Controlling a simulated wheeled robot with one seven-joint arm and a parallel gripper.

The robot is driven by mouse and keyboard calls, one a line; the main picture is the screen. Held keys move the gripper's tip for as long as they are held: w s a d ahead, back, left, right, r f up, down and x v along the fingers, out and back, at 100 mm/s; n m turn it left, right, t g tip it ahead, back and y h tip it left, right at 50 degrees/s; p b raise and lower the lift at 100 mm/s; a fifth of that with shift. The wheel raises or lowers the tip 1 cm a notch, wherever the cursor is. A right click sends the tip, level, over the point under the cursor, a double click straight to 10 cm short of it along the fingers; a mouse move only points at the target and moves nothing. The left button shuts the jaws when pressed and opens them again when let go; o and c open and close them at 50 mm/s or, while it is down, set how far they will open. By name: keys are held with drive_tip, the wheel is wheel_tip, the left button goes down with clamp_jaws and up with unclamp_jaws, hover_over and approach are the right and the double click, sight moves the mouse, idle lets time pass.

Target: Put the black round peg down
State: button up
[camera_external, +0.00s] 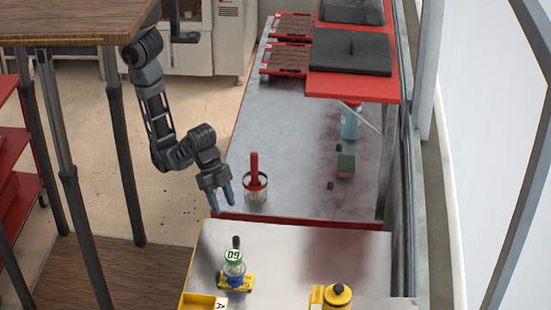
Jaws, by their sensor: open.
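My gripper (222,200) hangs with its blue fingers pointing down, open, with nothing visible between them. It is left of the red-handled holder and above and behind the jar in the picture. Two other small dark pieces lie on the long grey table, one (338,149) behind and one (330,185) beside a green block (346,160).
A red-handled holder (254,181) stands near the front edge of the long grey table (290,130). The nearer table (300,250) holds a yellow jar (337,295) and a yellow tray (200,301). A blue spray bottle (350,122) stands under the red shelf (352,85).

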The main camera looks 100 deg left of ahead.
drive_tip(key=shift+s+a+r+p, duration=0.15)
drive_tip(key=shift+r+p, duration=0.2)
drive_tip(key=shift+r, duration=0.25)
drive_tip(key=a+f+n, duration=0.1)
drive_tip(key=f, duration=0.1)
drive_tip(key=s+a+f+n+t+h, duration=0.1)
drive_tip(key=a+f, duration=0.1)
drive_tip(key=a+f+n+t+h, duration=0.1)
drive_tip(key=a+f, duration=0.1)
drive_tip(key=shift+s+f, duration=0.2)
drive_tip(key=shift+f, duration=0.05)
drive_tip(key=s+a+n+t+y, duration=0.1)
drive_tip(key=s+a+n+t, duration=0.15)
drive_tip(key=s+a, duration=0.4)
drive_tip(key=s+a+n+t+y, duration=0.2)
drive_tip(key=s+a+t, duration=0.15)
drive_tip(key=a, duration=0.65)
drive_tip(key=s+a+r+t+y, duration=0.2)
drive_tip(key=s+a+r+t, duration=0.1)
drive_tip(key=s+a+r, duration=0.4)
drive_tip(key=shift+a+n, duration=0.3)
drive_tip(key=shift+n, duration=0.05)
drive_tip(key=shift+r, duration=0.1)
